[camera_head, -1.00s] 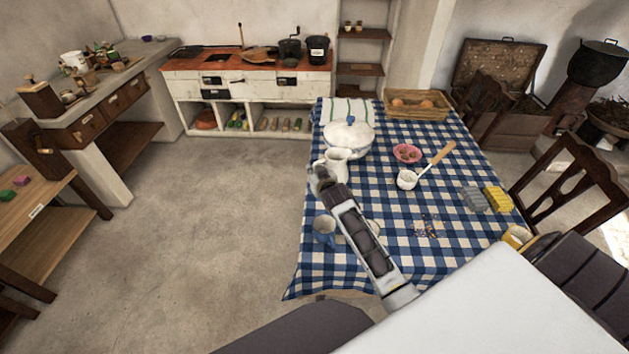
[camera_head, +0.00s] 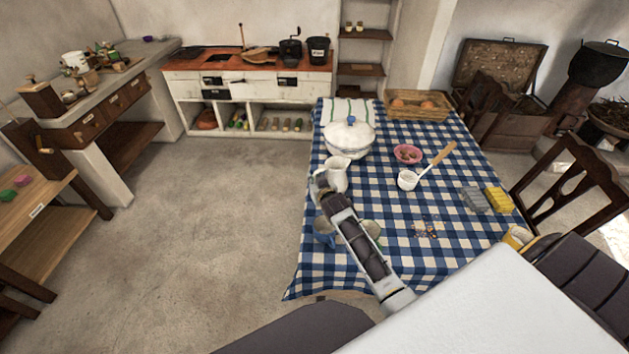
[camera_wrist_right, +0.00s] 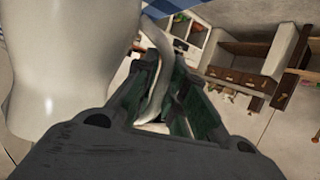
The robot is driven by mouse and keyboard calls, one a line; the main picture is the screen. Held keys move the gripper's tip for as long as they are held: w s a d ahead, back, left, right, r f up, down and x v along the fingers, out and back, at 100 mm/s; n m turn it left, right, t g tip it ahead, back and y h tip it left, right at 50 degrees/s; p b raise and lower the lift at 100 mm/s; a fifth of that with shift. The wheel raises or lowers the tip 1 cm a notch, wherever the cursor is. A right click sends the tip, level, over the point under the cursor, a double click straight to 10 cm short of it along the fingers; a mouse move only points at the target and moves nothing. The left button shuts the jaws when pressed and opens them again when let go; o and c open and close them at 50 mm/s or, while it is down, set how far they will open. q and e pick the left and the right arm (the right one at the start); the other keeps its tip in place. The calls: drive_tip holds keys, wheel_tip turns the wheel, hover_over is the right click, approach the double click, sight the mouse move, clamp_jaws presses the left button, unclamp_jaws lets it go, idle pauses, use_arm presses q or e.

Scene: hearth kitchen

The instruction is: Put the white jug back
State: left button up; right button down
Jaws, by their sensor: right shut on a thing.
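The white jug (camera_head: 338,176) is at the left side of the checked table, just in front of the white tureen (camera_head: 349,140). My right gripper (camera_head: 318,184) is at its left side. In the right wrist view, the jug (camera_wrist_right: 65,65) fills the left side, and its handle lies between the fingers of my right gripper (camera_wrist_right: 158,108), which is shut on it. The jug looks upright in the head view. I cannot tell whether its base touches the cloth. My left gripper is not in view.
A basket (camera_head: 420,112) stands at the back. Floor left of the table is clear.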

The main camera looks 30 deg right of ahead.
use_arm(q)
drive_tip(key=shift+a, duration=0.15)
use_arm(e)
drive_tip(key=c, duration=1.5)
unclamp_jaws()
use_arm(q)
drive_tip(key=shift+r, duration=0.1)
use_arm(e)
drive_tip(key=shift+r, duration=0.1)
